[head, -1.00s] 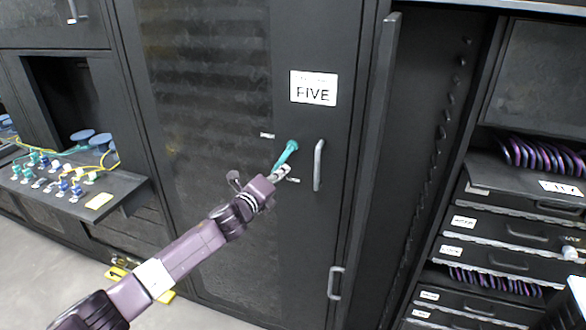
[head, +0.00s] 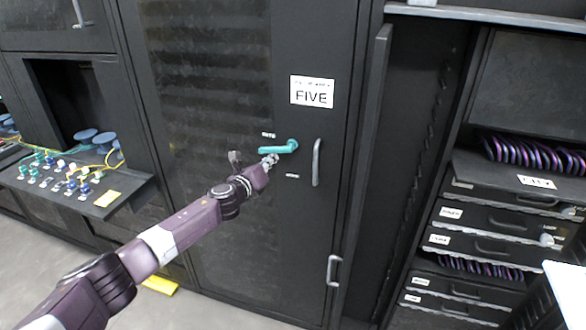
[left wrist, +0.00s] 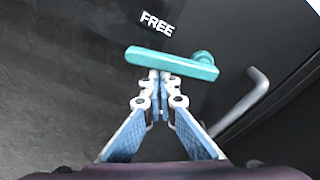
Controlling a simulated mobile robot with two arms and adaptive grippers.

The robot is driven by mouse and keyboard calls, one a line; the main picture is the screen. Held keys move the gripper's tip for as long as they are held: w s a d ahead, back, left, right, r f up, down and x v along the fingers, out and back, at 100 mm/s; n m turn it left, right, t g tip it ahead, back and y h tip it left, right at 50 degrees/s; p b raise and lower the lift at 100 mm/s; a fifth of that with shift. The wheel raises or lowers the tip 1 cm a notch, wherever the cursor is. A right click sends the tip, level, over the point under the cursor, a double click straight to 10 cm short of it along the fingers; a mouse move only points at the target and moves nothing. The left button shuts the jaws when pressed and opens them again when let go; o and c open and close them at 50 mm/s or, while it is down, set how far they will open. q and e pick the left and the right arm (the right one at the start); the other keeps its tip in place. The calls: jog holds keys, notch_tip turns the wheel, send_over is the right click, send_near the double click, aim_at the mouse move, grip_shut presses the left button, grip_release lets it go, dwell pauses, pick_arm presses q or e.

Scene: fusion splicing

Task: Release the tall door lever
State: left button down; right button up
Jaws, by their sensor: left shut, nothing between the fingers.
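The teal door lever (head: 279,149) is on the tall black door marked FIVE (head: 225,220). It lies nearly level, its free end to the left and its pivot to the right. A small label (head: 268,135) sits just above it; in the left wrist view this label (left wrist: 157,23) reads FREE. The lever also shows in the left wrist view (left wrist: 172,63). My left gripper (head: 270,161) is shut and empty, its fingertips (left wrist: 160,75) right at the lever's lower edge; I cannot tell whether they touch it. My right gripper is not in view.
A grey vertical handle (head: 317,162) is on the door just right of the lever. Another small label (head: 292,176) is below the lever. An open bay with drawers (head: 495,220) stands at right. A shelf with coloured connectors (head: 75,185) juts out at left.

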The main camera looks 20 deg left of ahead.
pick_arm(q)
jog(key=shift+a+r, duration=0.15)
jog(key=shift+r, duration=0.15)
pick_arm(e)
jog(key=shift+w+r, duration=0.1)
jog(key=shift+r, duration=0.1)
pick_arm(q)
jog(key=shift+r, duration=0.1)
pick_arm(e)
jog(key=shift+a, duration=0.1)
pick_arm(q)
jog(key=f+b, duration=0.1)
jog(key=f, duration=0.1)
jog(key=f+b, duration=0.2)
jog(key=shift+w+f+b, duration=0.2)
jog(key=shift+f+b, duration=0.05)
jog(key=shift+b, duration=0.05)
jog(key=shift+s+d+r, duration=0.1)
jog(key=shift+d+r, duration=0.05)
jog(key=shift+d, duration=0.2)
send_near(280, 161)
jog(key=s, duration=0.5)
jog(key=shift+r, duration=0.45)
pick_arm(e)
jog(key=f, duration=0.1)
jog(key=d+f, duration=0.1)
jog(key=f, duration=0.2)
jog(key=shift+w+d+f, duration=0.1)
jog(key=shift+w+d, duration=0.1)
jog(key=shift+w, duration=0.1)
